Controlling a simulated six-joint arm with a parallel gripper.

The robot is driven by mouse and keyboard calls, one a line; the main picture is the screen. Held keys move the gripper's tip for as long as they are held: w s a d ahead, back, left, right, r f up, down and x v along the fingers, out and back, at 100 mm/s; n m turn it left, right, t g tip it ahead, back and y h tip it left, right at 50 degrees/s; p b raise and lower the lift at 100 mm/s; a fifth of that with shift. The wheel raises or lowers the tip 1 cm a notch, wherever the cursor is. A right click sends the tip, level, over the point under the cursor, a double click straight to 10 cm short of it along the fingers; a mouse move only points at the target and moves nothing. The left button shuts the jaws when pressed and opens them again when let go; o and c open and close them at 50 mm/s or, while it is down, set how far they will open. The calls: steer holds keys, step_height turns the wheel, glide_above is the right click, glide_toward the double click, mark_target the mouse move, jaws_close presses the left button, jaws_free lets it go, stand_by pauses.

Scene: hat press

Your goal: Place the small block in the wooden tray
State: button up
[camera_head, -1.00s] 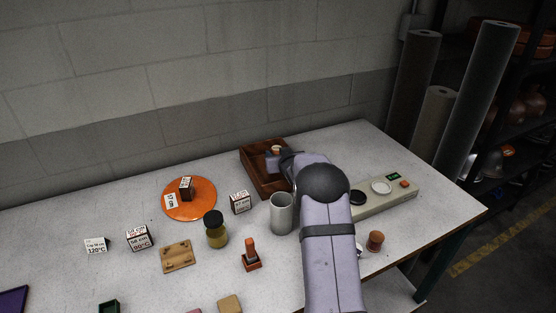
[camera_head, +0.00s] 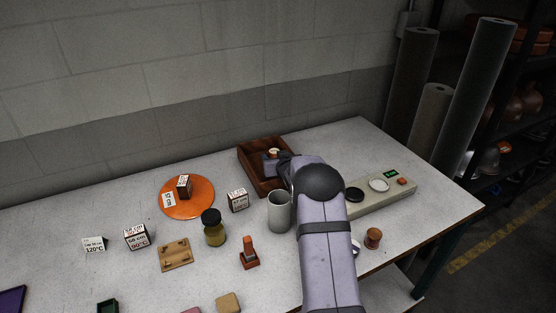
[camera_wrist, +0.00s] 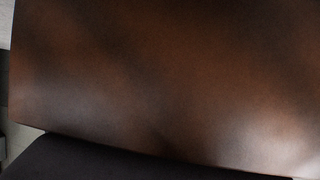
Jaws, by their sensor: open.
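The wooden tray (camera_head: 248,168) is dark reddish brown and stands at the back centre of the table, against the left side of my arm's end. My gripper (camera_head: 271,162) is open and reaches into or over the tray; my wrist hides part of the tray's right side. A small tan-topped piece (camera_head: 273,152) shows in the tray area at the fingertips; I cannot tell whether it is the small block, or whether it touches the fingers. In the wrist view a blurred brown surface (camera_wrist: 160,80) fills most of the picture, with a dark edge below it.
Labelled cubes stand left of the tray, one (camera_head: 238,200) near it and one (camera_head: 184,187) on an orange disc (camera_head: 190,208). A grey cup (camera_head: 279,212) stands close to my arm. A scale (camera_head: 385,193) lies to the right. A jar (camera_head: 214,230) and stamp (camera_head: 249,252) stand in front.

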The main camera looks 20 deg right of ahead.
steer(key=shift+b+v, duration=1)
steer(key=shift+v, duration=5.05)
steer(key=shift+w+r, duration=0.1)
steer(key=shift+r, duration=0.05)
steer(key=shift+s+a+r, duration=0.1)
steer(key=shift+s+r, duration=0.2)
steer(key=shift+r, duration=0.05)
steer(key=s+a+r+n+g+h+p, duration=0.1)
steer(key=s+r+n+g+p, duration=0.2)
steer(key=s, duration=0.5)
steer(key=s+a+r+n+p, duration=0.1)
steer(key=s+a+r+n, duration=0.15)
steer(key=s+r, duration=0.4)
steer(key=s+a+f+m+g+y+p, duration=0.1)
steer(key=s+a+f+g, duration=0.2)
steer(key=s+a, duration=0.2)
steer(key=s+a+f+m+g+y+p, duration=0.1)
steer(key=s+a+f+g+p, duration=0.1)
steer(key=s+a, duration=0.4)
steer(key=s+a+f+m+g+y+p, duration=0.1)
steer(key=s+a+f+g, duration=0.4)
steer(key=s, duration=0.6)
steer(key=shift+a+y+p, duration=0.3)
steer(key=shift+a+p, duration=0.35)
steer(key=shift+a, duration=0.1)
